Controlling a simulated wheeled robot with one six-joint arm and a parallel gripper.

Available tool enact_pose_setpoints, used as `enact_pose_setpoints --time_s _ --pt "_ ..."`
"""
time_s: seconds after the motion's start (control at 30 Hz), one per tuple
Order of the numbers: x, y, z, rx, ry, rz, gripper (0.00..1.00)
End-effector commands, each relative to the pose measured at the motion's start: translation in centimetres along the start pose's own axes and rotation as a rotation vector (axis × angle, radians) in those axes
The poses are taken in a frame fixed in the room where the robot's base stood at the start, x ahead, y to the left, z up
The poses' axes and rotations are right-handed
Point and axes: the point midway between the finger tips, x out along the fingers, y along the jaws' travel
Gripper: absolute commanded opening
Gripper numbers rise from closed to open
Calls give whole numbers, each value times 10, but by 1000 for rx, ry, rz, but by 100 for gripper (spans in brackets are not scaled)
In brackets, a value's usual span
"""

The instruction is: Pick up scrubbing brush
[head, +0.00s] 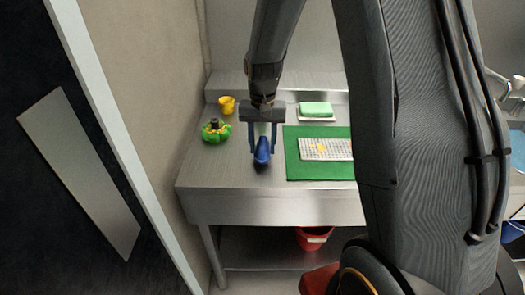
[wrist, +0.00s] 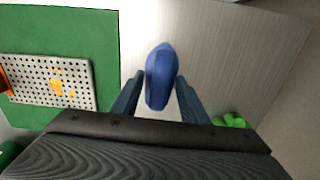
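The scrubbing brush, which I take to be the blue object (head: 262,151), is on the metal table to the left of the green mat. In the wrist view the blue brush (wrist: 161,76) appears between and beyond the fingertips, with its long side pointing away from me. My gripper (head: 263,150) is above the table with its fingers pointing down, one on each side of the brush. In the wrist view my gripper (wrist: 160,78) is open, with narrow gaps beside the brush. I cannot tell how high the fingertips are above the table.
A green mat (head: 300,174) holds a perforated tray (head: 340,150) on the right. A green block (head: 315,109) rests on a white dish behind. A green and dark object (head: 215,131) and a yellow cup (head: 227,105) stand left. A red bucket (head: 313,239) is below the table.

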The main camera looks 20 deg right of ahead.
Motion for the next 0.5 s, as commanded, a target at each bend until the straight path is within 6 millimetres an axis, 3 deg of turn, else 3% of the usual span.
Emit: enact_pose_setpoints --time_s 0.5 --pt "-11 0 -1 0 2 -1 15"
